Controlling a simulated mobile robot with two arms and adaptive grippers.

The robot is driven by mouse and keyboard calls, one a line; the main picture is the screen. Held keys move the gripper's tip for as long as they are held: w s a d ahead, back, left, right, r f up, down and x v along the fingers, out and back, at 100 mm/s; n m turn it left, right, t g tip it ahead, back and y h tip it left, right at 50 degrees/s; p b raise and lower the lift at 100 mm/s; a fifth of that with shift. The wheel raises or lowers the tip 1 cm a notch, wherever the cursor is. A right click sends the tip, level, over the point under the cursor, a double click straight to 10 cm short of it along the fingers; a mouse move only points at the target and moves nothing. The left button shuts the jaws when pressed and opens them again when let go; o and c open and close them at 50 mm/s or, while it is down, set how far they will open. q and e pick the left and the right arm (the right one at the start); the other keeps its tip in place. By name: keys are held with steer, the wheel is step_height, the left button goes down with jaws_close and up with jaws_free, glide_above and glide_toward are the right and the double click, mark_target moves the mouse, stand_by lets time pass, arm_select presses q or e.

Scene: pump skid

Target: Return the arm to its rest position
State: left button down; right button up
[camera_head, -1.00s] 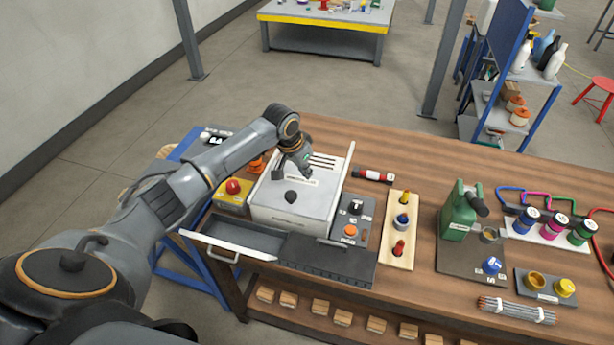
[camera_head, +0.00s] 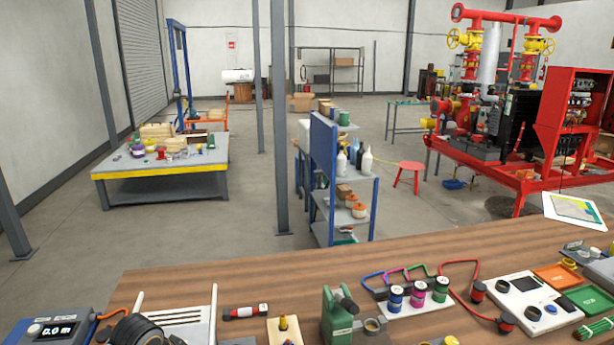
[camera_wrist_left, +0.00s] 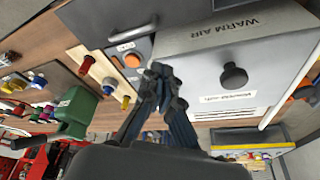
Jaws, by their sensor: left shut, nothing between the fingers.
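In the left wrist view my left gripper (camera_wrist_left: 160,88) is shut and empty, its fingertips together. It is in front of a grey box labelled WARM AIR (camera_wrist_left: 215,65) with a black knob (camera_wrist_left: 233,75). A grey panel with an orange button (camera_wrist_left: 132,60) is beside the fingertips; I cannot tell whether they touch anything. In the head view only a dark rounded part of my left arm (camera_head: 138,332) shows at the bottom left edge, in front of the slotted box top (camera_head: 190,322). My right gripper is in neither view.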

arm_select(q)
steer(key=s+d+f, duration=0.3)
steer(key=s+d, duration=0.1)
steer(key=s, duration=0.3)
steer(key=s+d+f, duration=0.2)
steer(key=s+d, duration=0.2)
steer(key=s, duration=0.4)
steer(key=s+a+r+n, duration=0.2)
steer(key=s, duration=1)
step_height(320, 180, down, 30)
steer(key=s+g+y+b, duration=0.1)
steer(key=b, duration=0.3)
steer(key=s+a+f+g+b, duration=0.1)
steer(key=s+a+f+b, duration=0.1)
steer(key=s+f, duration=1.5)
step_height(320, 180, down, 2)
steer(key=shift+a+f, duration=0.15)
steer(key=shift+a, duration=0.2)
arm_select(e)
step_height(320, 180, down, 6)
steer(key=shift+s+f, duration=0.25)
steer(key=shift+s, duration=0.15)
